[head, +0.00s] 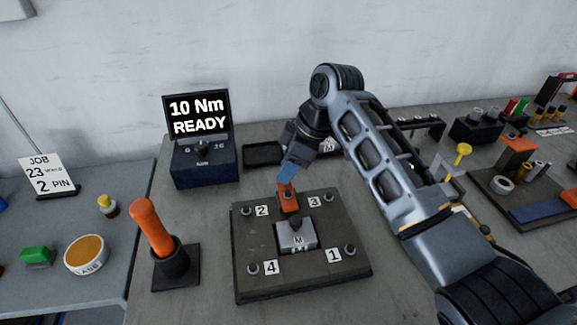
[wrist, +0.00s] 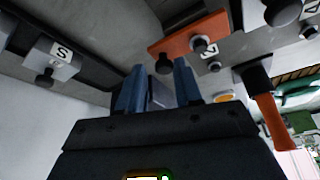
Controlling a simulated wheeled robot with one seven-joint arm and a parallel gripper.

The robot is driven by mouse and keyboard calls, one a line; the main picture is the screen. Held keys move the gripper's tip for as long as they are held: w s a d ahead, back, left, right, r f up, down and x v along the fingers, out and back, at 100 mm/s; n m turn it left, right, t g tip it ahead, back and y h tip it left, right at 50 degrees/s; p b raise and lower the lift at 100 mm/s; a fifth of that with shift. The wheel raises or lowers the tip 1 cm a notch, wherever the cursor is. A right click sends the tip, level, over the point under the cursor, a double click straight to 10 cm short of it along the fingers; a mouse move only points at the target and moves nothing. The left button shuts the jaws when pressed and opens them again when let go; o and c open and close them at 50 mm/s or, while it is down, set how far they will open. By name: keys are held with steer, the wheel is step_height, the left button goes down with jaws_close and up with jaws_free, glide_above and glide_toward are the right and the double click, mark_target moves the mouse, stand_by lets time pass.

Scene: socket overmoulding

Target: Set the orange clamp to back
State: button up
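The orange clamp (head: 289,202) is a bar on the dark fixture plate (head: 246,229), between labels 2 and 3, just behind the silver block (head: 297,236). In the wrist view the clamp (wrist: 190,37) has a round silver fastener and a dark knob (wrist: 163,65) at one end. My gripper (head: 287,181) is directly over the clamp with its blue fingers pointing down. In the wrist view the fingers (wrist: 158,75) are apart, and the knob shows near and between their tips, with gaps visible. The fingers partly hide the clamp's back end in the head view.
The orange-handled tool (head: 152,228) stands in a dark holder left of the plate. A display reading 10 Nm READY (head: 197,116) stands on a blue box (head: 205,165) at the back left. A dark tray (head: 262,154) lies behind the plate. Racks and parts (head: 520,175) fill the right.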

steer(key=v, duration=0.7)
steer(key=shift+r+b, duration=0.35)
steer(key=shift+r, duration=0.05)
steer(key=shift+d, duration=0.15)
